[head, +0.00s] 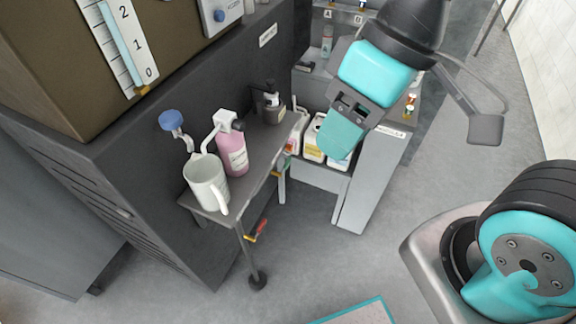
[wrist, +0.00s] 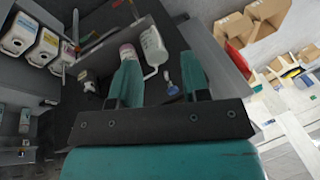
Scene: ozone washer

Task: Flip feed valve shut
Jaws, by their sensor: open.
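A round blue knob (head: 171,120) sits on a grey tap on the dark cabinet's side, above a white jug (head: 207,183). No label marks it as the feed valve, so I cannot tell for sure. The blue knob also shows small in the wrist view (wrist: 173,90), near the white jug (wrist: 153,46) and between my fingers' lines. My gripper (head: 340,138) is open and empty, to the right of the shelf and well apart from the knob. Both teal fingers show spread in the wrist view (wrist: 160,78).
A pink bottle (head: 232,148) and a dark pump bottle (head: 270,104) stand on the narrow grey shelf (head: 245,185). White jugs (head: 314,138) stand in a grey cabinet behind my gripper. A red and yellow object (head: 257,231) is below the shelf. Open floor lies in front.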

